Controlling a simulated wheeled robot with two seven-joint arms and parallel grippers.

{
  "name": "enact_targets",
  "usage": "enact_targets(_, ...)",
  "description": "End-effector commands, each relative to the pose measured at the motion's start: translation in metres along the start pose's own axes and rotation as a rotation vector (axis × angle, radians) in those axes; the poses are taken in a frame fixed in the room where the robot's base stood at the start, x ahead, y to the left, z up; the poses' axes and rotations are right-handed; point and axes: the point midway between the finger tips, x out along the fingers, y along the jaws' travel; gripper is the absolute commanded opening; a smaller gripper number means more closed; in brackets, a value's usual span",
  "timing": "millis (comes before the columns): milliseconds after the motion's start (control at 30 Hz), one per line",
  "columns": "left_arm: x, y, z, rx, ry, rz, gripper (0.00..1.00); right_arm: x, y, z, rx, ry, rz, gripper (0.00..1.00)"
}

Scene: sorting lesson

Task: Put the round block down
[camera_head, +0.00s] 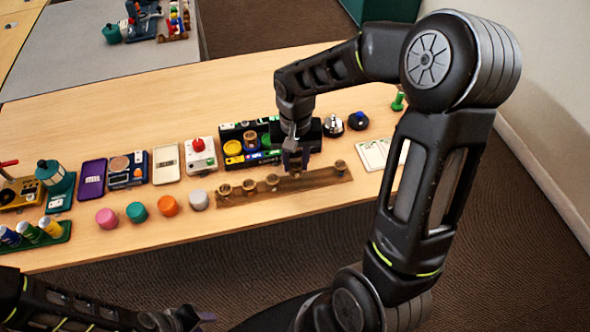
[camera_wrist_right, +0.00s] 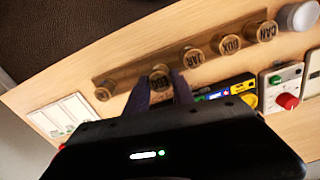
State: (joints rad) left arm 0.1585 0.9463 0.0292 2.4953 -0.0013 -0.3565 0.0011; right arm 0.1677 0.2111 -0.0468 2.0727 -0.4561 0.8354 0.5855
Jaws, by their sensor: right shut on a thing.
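My right gripper (camera_head: 295,163) is over the wooden rail (camera_head: 320,182) in the head view. In the right wrist view its two dark fingers (camera_wrist_right: 162,88) are shut on a round wooden block (camera_wrist_right: 160,75), whose top lettering seems to read EGG. The block is at the rail, between the JAR block (camera_wrist_right: 192,57) and an end block (camera_wrist_right: 103,92); I cannot tell whether its underside touches the rail. In the head view the fingers largely hide it. My left gripper (camera_head: 192,318) is low at the bottom edge, away from the table; its jaws are unclear.
Blocks lettered BOX (camera_wrist_right: 230,42) and CAN (camera_wrist_right: 265,30) stand farther along the rail. Pink (camera_head: 106,218), green (camera_head: 137,212), orange (camera_head: 168,205) and grey (camera_head: 198,199) round pieces stand left of it. A black organiser (camera_head: 240,142) is behind. The front table strip is clear.

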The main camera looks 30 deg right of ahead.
Motion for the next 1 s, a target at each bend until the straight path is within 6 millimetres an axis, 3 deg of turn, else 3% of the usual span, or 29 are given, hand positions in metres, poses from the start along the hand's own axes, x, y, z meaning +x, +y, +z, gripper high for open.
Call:
enact_targets(267, 0.0, 0.0, 0.0, 0.0, 0.0, 0.0, 0.36, 0.003, 0.0, 0.0, 0.0, -0.001, 0.001, 0.0)
enact_targets(533, -0.001, 0.0, 0.0, 0.0, 0.0, 0.0, 0.36, 0.035, 0.0, 0.001, 0.0, -0.003, 0.001, 0.0)
enact_targets(933, 0.003, -0.001, 0.0, 0.0, 0.0, 0.0, 0.36, 0.042, 0.0, 0.0, 0.0, 0.0, 0.0, 0.0)
enact_targets(967, 0.003, -0.001, 0.0, 0.0, 0.0, 0.0, 0.36, 0.041, 0.0, 0.0, 0.0, 0.0, 0.0, 0.3)
enact_targets(1000, 0.002, -0.001, 0.0, 0.0, 0.0, 0.0, 0.36, 0.04, 0.0, 0.0, 0.0, 0.0, 0.0, 0.33)
